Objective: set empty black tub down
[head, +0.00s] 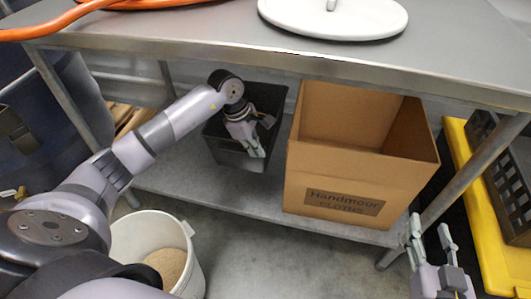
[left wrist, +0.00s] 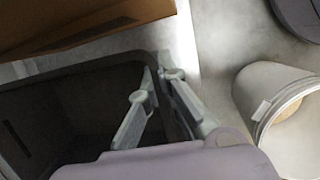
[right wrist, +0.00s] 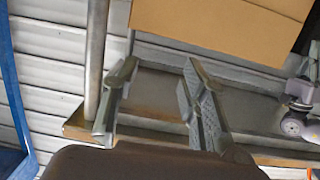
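The black tub (head: 222,152) is upright at the lower shelf under the table, left of the cardboard box. I cannot tell whether its base touches the shelf. In the left wrist view the tub (left wrist: 75,100) looks empty in the part that shows. My left gripper (head: 258,140) is at its right-hand side. In the left wrist view its fingers (left wrist: 158,85) straddle the tub wall, one inside and one outside, and appear shut on it. My right gripper (head: 431,230) is open and empty by the table's right front leg; its fingers (right wrist: 155,90) are apart in the right wrist view.
A cardboard box (head: 335,190) stands on the lower shelf (head: 180,190), close to the tub. A white bucket (head: 125,235) with grainy material stands on the floor. The tabletop (head: 200,32) holds a white round lid (head: 335,18). A yellow platform (head: 475,210) lies right.

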